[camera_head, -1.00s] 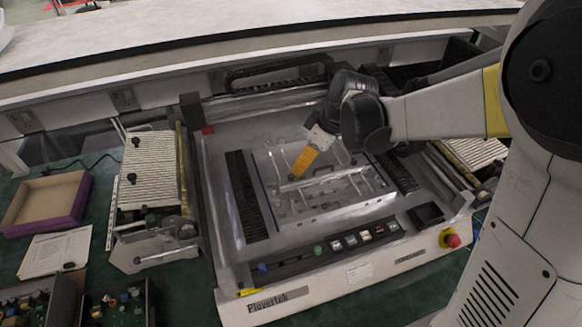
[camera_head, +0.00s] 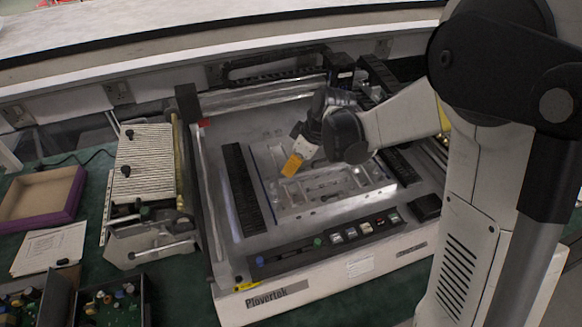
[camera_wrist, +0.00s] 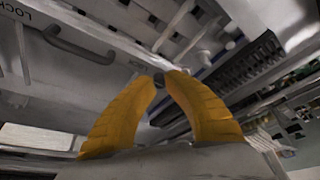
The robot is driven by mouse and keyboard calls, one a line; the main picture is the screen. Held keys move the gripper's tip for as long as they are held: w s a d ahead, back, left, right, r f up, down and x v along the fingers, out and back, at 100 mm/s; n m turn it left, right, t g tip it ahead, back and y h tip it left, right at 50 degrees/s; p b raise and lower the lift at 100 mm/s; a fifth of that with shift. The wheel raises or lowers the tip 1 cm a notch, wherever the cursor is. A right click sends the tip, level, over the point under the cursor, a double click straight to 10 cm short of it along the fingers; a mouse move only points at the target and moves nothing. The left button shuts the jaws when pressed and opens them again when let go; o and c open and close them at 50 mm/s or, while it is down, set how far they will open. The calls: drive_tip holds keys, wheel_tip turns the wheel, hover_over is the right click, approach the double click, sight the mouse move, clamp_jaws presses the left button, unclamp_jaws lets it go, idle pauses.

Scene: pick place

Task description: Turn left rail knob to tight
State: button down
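My gripper (camera_head: 291,165) with yellow fingers hangs over the middle fixture of the machine in the head view. In the wrist view the two yellow fingers of my gripper (camera_wrist: 162,78) curve inward and their tips are close together. A small dark round knob (camera_wrist: 158,81) shows between the tips. I cannot tell whether the tips touch it or it lies behind them, or whether it is the left rail knob. The fixture (camera_head: 325,183) is a light metal frame with bars. No tight marking is readable.
The machine's dark slotted strip (camera_head: 243,190) lies left of the fixture. A front panel (camera_head: 320,246) carries coloured buttons. A ribbed side unit (camera_head: 145,160) and a purple-edged box (camera_head: 40,198) stand at left. A curved handle (camera_wrist: 75,48) lies near LOCK lettering in the wrist view.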

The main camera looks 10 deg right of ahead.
idle(0.4)
drive_tip(key=m+h, duration=0.1)
drive_tip(key=m, duration=0.1)
drive_tip(key=m+t, duration=0.1)
drive_tip(key=m, duration=0.2)
drive_tip(key=shift+s+a+m+h, duration=0.15)
drive_tip(key=shift+m+h, duration=0.15)
drive_tip(key=shift+h, duration=0.1)
drive_tip(key=m+h, duration=0.1)
drive_tip(key=m, duration=0.2)
drive_tip(key=m+t+h+b, duration=0.1)
drive_tip(key=m, duration=0.2)
drive_tip(key=shift+a, duration=0.1)
drive_tip(key=m+h, duration=0.1)
drive_tip(key=m, duration=0.2)
drive_tip(key=m+g+h, duration=0.1)
drive_tip(key=m, duration=0.2)
drive_tip(key=shift+a+m+h, duration=0.15)
drive_tip(key=shift+m+h, duration=0.15)
drive_tip(key=m, duration=0.2)
drive_tip(key=m+g+h, duration=0.1)
drive_tip(key=m, duration=0.2)
drive_tip(key=shift+g, duration=0.3)
drive_tip(key=shift+m, duration=0.4)
drive_tip(key=c, duration=1.3)
unclamp_jaws()
drive_tip(key=shift+w+a+f, duration=0.1)
drive_tip(key=shift+w, duration=0.1)
drive_tip(key=shift+c, duration=0.2)
